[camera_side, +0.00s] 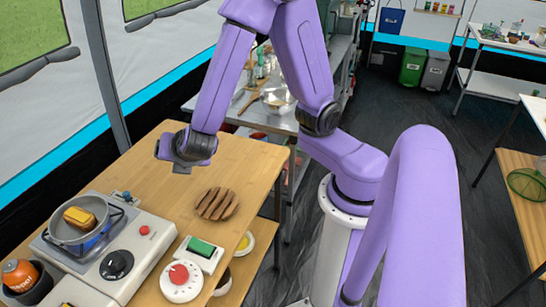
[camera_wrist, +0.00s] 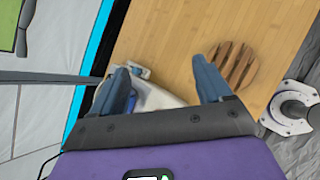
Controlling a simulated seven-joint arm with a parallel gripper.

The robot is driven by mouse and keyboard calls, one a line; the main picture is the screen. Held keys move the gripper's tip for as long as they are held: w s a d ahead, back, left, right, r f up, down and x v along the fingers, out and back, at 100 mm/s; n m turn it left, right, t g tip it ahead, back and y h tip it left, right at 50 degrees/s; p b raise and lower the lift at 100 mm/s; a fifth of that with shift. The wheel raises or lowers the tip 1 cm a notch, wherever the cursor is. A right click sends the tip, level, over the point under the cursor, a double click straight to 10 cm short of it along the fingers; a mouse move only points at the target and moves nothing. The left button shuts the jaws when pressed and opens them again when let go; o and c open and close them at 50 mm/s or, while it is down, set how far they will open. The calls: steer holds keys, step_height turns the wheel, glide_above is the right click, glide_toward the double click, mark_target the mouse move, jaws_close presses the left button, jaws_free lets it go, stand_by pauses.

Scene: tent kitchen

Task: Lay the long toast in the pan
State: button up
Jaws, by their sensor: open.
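A grey pan (camera_side: 62,232) sits on the burner of the stove at the left of the side view. A golden-brown piece of toast (camera_side: 79,217) lies inside the pan, on its base. My gripper (camera_side: 172,166) hangs above the wooden table, behind and to the right of the pan, well apart from it. In the wrist view my gripper (camera_wrist: 163,74) has its two fingers spread with nothing between them. The pan and toast cannot be made out in the wrist view, where the left finger covers part of the stove.
The white stove (camera_side: 140,248) has a black knob. A round slatted wooden trivet (camera_side: 217,204) lies on the table (camera_side: 237,158). A green-screened device (camera_side: 200,250) and a red-dial timer (camera_side: 181,279) stand in front. An orange canister (camera_side: 20,274) is at the lower left.

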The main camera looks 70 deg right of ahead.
steer(key=s+d+r+m+g+y, duration=0.1)
steer(key=s+m+g+y, duration=0.2)
steer(key=s, duration=0.8)
steer(key=s+d+r+m+g+y, duration=0.2)
steer(key=s+m+g, duration=0.3)
steer(key=s, duration=0.5)
steer(key=m, duration=0.2)
steer(key=shift+s+d+m+y, duration=0.25)
steer(key=shift+s+m+y, duration=0.05)
steer(key=shift+s+y, duration=0.1)
steer(key=shift+w, duration=0.1)
